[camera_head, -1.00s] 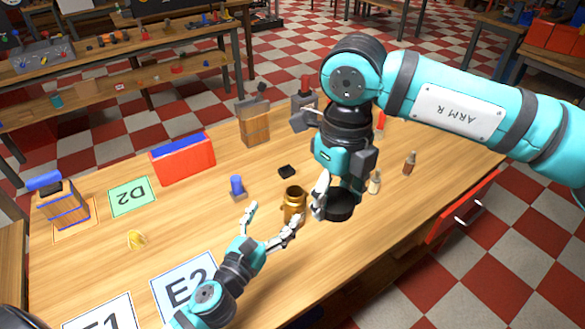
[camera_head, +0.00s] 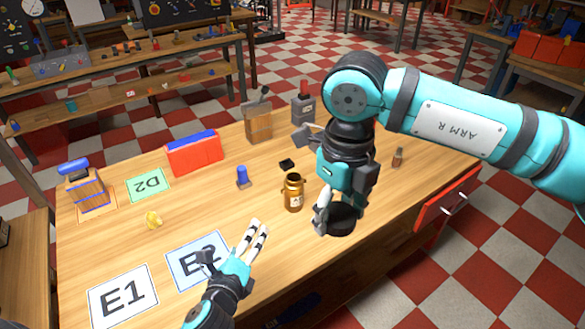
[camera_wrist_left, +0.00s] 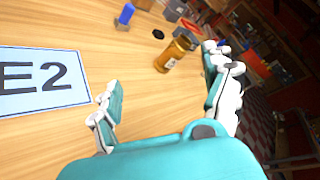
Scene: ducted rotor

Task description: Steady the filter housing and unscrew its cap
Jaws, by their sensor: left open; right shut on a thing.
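The filter housing appears to be the amber jar (camera_head: 293,195) with a pale label, upright on the table; it also shows in the left wrist view (camera_wrist_left: 172,56). Its top looks like an open, brass-coloured neck. My right gripper (camera_head: 338,203) is just right of the jar, shut on a dark round piece (camera_head: 337,219) that looks like the cap. Its far finger is partly hidden. My left gripper (camera_head: 231,242) is open and empty, in front and left of the jar, clear of it. Its spread fingers show in the left wrist view.
A red box (camera_head: 194,153), yellow piece (camera_head: 153,220) and cards E1 (camera_head: 122,297) and D2 (camera_head: 148,185) lie left. The table's centre is mostly clear.

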